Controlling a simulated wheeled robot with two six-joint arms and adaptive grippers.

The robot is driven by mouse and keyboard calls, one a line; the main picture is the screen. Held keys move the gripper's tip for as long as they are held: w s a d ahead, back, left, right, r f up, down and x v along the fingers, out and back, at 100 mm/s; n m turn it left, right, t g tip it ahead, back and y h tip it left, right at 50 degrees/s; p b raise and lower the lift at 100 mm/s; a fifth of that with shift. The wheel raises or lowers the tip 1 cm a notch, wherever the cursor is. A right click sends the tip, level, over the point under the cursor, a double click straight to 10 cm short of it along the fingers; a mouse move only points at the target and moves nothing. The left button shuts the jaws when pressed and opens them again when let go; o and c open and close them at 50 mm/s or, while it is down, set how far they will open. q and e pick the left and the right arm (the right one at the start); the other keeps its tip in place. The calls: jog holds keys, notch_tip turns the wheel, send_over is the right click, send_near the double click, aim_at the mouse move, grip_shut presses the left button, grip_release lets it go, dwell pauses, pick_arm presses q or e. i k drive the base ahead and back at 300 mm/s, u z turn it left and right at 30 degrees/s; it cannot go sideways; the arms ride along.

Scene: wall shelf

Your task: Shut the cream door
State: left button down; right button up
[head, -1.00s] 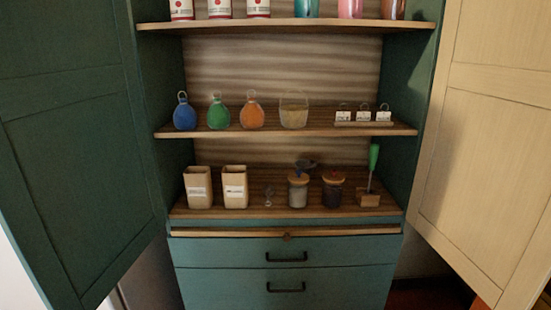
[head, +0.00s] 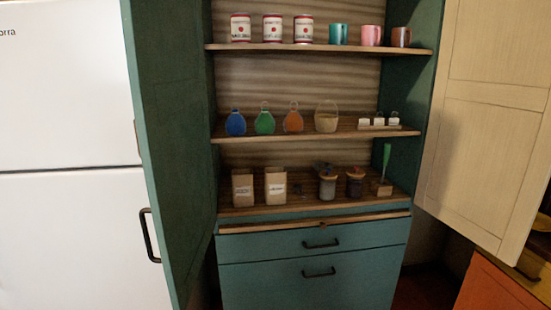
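The cream door (head: 487,125) stands open at the right of the head view, swung outward from the right side of the green cabinet. Its panelled face is turned toward me, and its top runs out of the picture. No handle shows on it. A green door (head: 175,150) stands open on the left side of the cabinet, seen nearly edge-on. It has a dark handle (head: 149,235) near its free edge. Neither of my grippers shows in the head view.
Shelves (head: 290,136) between the doors hold cans, mugs, round bottles, a basket and jars. Drawers (head: 312,262) below are shut. A white fridge (head: 70,120) stands at the left. An orange-fronted unit (head: 497,287) stands low at the right, close below the cream door.

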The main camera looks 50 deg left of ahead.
aim_at(484, 173)
jog(key=u, duration=1.35)
jog(key=i, duration=1)
jog(key=u, duration=1.8)
jog(key=k, duration=1.05)
jog(key=z, duration=1.7)
